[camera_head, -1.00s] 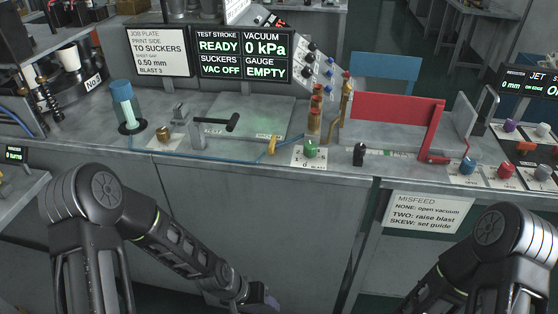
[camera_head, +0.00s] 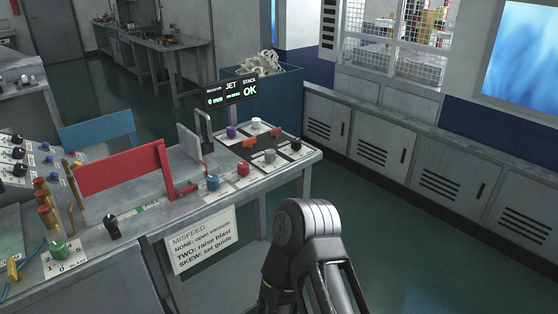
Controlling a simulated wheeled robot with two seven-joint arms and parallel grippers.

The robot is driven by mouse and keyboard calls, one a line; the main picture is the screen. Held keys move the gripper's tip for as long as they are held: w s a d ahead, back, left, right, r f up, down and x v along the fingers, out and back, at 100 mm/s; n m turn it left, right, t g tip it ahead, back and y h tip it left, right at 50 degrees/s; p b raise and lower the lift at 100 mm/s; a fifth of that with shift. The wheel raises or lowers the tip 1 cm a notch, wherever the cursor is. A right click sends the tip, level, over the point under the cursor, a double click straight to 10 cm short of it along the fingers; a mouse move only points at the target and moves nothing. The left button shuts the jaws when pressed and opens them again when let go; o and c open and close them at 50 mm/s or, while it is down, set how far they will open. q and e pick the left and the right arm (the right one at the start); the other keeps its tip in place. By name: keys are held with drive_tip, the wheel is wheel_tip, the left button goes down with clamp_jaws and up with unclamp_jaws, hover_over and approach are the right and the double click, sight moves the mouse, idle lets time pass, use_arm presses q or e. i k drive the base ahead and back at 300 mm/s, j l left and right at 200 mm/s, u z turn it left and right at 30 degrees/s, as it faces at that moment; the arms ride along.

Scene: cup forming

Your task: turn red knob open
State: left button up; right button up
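A red knob (camera_head: 243,169) stands on a white label plate near the front edge of the bench's right end. A blue knob (camera_head: 213,182) is just left of it and a grey knob (camera_head: 269,155) is to its right. I cannot read the red knob's label or its setting. One of my arms, seemingly the right, shows at the bottom centre, in front of the bench and apart from the knob. Neither of my grippers is in view.
A small display (camera_head: 231,92) reading "OK" stands behind. The floor (camera_head: 400,240) right of the bench is clear.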

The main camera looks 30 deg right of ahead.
sight(243, 167)
drive_tip(key=z, duration=1)
drive_tip(key=i+l, duration=0.15)
drive_tip(key=l, duration=0.2)
drive_tip(key=i+l, duration=0.15)
drive_tip(key=l, duration=0.25)
drive_tip(key=i+l, duration=0.15)
drive_tip(key=l, duration=0.2)
drive_tip(key=i+l, duration=0.15)
drive_tip(key=l, duration=0.2)
